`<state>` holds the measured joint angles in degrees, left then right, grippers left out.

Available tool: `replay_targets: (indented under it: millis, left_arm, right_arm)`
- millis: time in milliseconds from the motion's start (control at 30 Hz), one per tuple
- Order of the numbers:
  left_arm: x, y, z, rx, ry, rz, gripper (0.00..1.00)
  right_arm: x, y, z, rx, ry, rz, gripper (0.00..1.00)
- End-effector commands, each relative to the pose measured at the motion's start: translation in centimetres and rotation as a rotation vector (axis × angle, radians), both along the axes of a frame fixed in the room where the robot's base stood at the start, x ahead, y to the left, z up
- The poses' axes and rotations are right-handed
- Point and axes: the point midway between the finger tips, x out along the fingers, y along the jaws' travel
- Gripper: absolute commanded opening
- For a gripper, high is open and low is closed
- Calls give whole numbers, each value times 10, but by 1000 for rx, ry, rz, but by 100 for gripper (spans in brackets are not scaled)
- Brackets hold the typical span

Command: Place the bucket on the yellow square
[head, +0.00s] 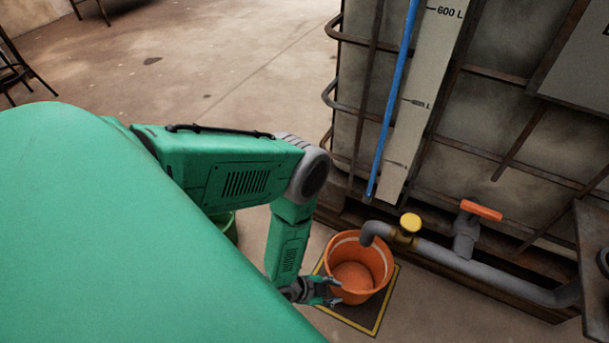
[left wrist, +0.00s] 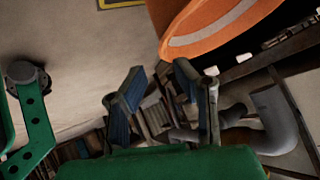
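The orange bucket (head: 361,270) stands upright and looks empty under the pipe outlet. It is on the yellow-edged dark square (head: 383,311), whose border shows around its front and right side. My left gripper (head: 330,291) is low at the bucket's left front side, fingers pointing toward it. In the left wrist view the two fingers of my left gripper (left wrist: 158,92) are spread, with nothing held between them. The bucket's rim and wall (left wrist: 222,27) lie beyond them at the upper right. Whether a finger touches the bucket is unclear. My right gripper is not in view.
A grey pipe (head: 470,260) with a yellow cap and an orange valve handle (head: 481,210) runs beside the bucket. A caged tank (head: 490,120) fills the right. Open floor (head: 220,60) lies at the back.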

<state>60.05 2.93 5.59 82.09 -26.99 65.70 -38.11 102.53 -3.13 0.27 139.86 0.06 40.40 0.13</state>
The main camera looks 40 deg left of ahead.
Motion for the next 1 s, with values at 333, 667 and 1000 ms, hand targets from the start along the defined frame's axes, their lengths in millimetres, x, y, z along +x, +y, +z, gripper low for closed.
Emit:
replay_targets:
  millis: [333, 667, 1000]
  left_arm:
    - [-12, 10, 47, -23, 251, 165, 26]
    - [-109, 70, 186, 56, 725, 669, 26]
    - [-144, 88, 225, 90, 814, 821, 26]
  right_arm:
    - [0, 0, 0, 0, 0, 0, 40]
    - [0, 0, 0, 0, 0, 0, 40]
    - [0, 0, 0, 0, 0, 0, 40]
